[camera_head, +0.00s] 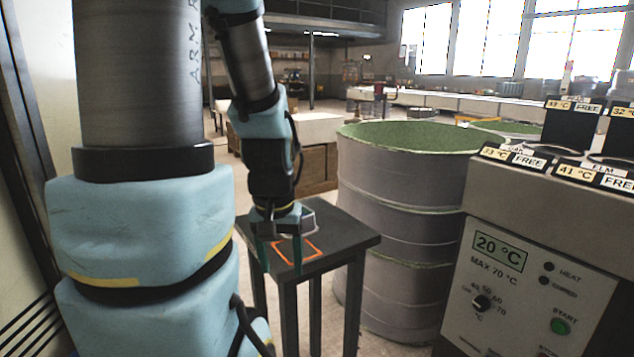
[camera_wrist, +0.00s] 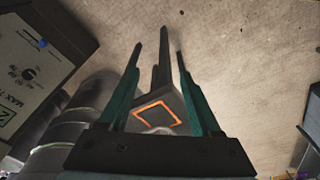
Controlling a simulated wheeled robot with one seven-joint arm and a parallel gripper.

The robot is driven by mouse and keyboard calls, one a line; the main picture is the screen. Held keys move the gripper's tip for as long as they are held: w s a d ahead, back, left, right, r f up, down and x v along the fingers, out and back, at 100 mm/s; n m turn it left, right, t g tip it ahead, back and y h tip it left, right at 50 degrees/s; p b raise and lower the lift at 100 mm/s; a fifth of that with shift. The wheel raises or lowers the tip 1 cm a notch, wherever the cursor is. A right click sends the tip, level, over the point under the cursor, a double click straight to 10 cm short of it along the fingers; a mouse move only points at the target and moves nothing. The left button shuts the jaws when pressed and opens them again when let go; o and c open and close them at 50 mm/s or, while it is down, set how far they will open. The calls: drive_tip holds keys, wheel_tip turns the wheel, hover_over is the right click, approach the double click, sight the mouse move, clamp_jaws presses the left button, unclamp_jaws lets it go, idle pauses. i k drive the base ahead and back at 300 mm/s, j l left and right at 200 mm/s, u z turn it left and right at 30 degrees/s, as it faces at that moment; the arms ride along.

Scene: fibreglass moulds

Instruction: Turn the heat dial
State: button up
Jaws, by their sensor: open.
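The heat dial (camera_head: 482,302) is a small round black knob on the white front panel of the machine at the right in the head view. Numbers up to 70 are printed around it, and the display (camera_head: 499,252) above it reads 20 °C. The dial also shows in the wrist view (camera_wrist: 28,74) at the upper left, small and turned. My gripper (camera_head: 283,258) points down over a small dark stool, left of the panel and well apart from the dial. Its green fingers (camera_wrist: 158,95) are spread with nothing between them.
The dark stool (camera_head: 345,237) has an orange square outline on its top. A large grey drum (camera_head: 400,200) stands between the stool and the panel. The panel also has a green start button (camera_head: 560,326). Labelled black holders (camera_head: 571,125) stand on top of the machine.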

sight(481, 302)
drive_tip(key=z, duration=1.75)
drive_tip(key=k+j+z, duration=0.15)
drive_tip(key=j, duration=0.25)
drive_tip(key=l+u, duration=0.1)
drive_tip(key=u, duration=0.4)
drive_tip(key=l+u, duration=0.15)
drive_tip(key=u, duration=0.3)
drive_tip(key=l+u, duration=0.1)
drive_tip(key=u, duration=0.4)
drive_tip(key=l+u, duration=0.15)
drive_tip(key=u, duration=0.3)
drive_tip(key=z, duration=1.7)
